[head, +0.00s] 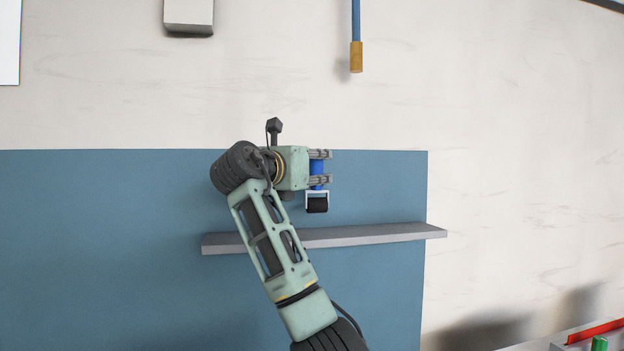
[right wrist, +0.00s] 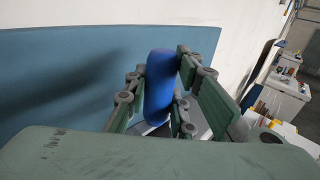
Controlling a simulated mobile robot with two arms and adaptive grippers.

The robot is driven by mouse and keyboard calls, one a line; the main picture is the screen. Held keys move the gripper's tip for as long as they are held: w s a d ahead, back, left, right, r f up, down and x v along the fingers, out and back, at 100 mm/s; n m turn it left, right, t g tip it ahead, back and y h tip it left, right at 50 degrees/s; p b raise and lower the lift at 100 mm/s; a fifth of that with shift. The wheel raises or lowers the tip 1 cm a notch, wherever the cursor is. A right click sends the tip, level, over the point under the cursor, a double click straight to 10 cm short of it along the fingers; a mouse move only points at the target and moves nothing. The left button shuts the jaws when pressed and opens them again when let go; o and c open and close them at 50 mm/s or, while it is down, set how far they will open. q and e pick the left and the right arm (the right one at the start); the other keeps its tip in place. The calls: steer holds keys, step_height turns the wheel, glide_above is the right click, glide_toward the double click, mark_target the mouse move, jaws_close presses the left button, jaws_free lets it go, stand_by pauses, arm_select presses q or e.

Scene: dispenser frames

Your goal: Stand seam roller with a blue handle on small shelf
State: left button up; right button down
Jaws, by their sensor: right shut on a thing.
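The seam roller has a blue handle (head: 317,172) and, below it, a white frame with a black roller (head: 317,204). My right gripper (head: 320,169) is shut on the blue handle, which also shows upright between the fingers in the right wrist view (right wrist: 158,84). The roller hangs upright, black roller down, a little above the small grey shelf (head: 385,234) in the head view. A gap shows between the roller and the shelf. My arm covers part of the shelf's left half. My left gripper is not in view.
The shelf is on a blue wall panel (head: 120,240), and its visible top is bare. A blue rod with a wooden end (head: 356,57) hangs above. A grey block (head: 188,15) is at the top left. Red and green things (head: 598,343) are at the bottom right.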

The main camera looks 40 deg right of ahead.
mark_target(305, 191)
steer(key=shift+w+d+f+p, duration=0.1)
steer(key=shift+w+f+p, duration=0.25)
steer(key=shift+f, duration=0.3)
steer(key=shift+w+a+f+p, duration=0.1)
steer(key=shift+w+f+p, duration=0.25)
steer(key=shift+f, duration=0.35)
steer(key=shift+w+d+f+p, duration=0.1)
steer(key=shift+w+f+p, duration=0.1)
steer(key=shift+f+p, duration=0.35)
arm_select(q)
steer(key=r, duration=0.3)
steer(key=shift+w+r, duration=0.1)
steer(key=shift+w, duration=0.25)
arm_select(e)
steer(key=shift+d+f, duration=0.1)
steer(key=shift+f, duration=0.6)
steer(key=shift+f, duration=0.1)
steer(key=c, duration=1.5)
jaws_free()
